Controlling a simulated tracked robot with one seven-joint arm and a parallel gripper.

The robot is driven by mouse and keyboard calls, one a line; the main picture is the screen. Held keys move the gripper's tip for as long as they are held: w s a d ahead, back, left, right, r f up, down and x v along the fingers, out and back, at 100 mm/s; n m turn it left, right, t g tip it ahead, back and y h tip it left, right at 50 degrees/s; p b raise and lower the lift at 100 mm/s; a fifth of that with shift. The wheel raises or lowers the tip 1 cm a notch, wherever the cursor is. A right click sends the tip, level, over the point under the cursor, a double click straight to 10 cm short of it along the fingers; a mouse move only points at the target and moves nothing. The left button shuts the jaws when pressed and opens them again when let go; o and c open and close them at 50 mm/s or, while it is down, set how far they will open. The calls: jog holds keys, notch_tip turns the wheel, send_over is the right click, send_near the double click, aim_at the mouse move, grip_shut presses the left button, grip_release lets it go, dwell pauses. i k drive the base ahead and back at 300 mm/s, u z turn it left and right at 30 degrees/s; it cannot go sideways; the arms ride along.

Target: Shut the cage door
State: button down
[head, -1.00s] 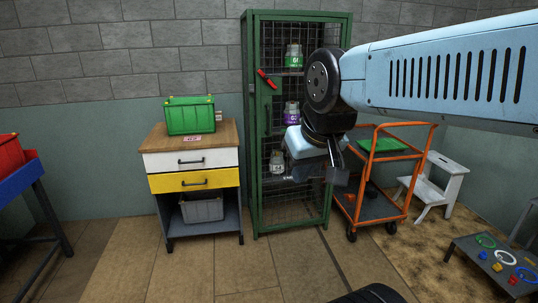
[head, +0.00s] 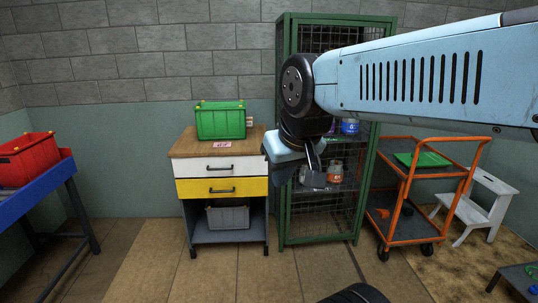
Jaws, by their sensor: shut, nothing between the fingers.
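The cage is a tall green-framed cabinet (head: 283,215) with wire mesh, standing against the back wall in the middle of the head view. My arm crosses in front of its upper and middle parts. My gripper (head: 313,180) points down in front of the cage's left half, shut and empty. I cannot tell whether it touches the cage. The door's red handle is not visible now, and I cannot tell how far the door stands open. Inside are a blue-labelled jar (head: 349,127) and an orange-labelled jar (head: 335,172).
A drawer cabinet (head: 205,163) with a green crate (head: 220,120) on top stands left of the cage. An orange trolley (head: 405,195) and a white step stool (head: 472,215) stand to the right. A blue table (head: 40,190) with a red bin (head: 30,157) is far left. Front-left floor is clear.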

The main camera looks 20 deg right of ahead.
aim_at(295, 22)
jog(key=u, duration=0.15)
jog(key=i, duration=1.15)
jog(key=z, duration=0.4)
jog(key=i, duration=0.6)
jog(key=z, duration=0.4)
jog(key=k, duration=0.8)
jog(key=z, duration=0.2)
jog(key=i, duration=0.8)
jog(key=u, duration=0.1)
